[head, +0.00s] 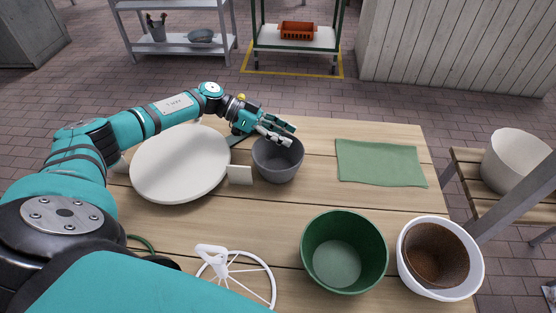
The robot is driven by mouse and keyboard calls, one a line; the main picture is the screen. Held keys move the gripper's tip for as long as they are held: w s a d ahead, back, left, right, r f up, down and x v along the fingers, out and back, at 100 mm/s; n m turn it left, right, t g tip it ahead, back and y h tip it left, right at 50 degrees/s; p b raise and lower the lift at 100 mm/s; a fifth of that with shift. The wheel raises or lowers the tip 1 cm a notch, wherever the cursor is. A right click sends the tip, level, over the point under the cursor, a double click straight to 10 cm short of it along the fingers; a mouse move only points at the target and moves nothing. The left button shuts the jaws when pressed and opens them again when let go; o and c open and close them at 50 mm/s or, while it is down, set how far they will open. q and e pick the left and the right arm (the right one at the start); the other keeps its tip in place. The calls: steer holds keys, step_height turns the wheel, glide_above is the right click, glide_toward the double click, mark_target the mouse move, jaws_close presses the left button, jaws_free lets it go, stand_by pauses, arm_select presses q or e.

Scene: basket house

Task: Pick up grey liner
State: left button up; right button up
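The grey liner (278,169) is a dark grey, round, open-topped pot standing upright on the wooden table, right of the white round disc. My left gripper (290,136) reaches in from the left, over the far rim of the liner. Its fingers look parted, with a small gap between them, and they hide part of the far rim. I cannot tell whether a finger touches the rim. My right gripper is not in view.
A white disc (180,163) and a small white block (240,175) are left of the liner. A green cloth (380,163) lies right. A green pot (344,252), a white pot with brown inside (440,258) and a white wheel-like frame (238,278) stand nearer.

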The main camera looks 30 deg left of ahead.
arm_select(q)
steer(key=shift+c, duration=0.2)
jaws_close()
steer(key=shift+r, duration=0.1)
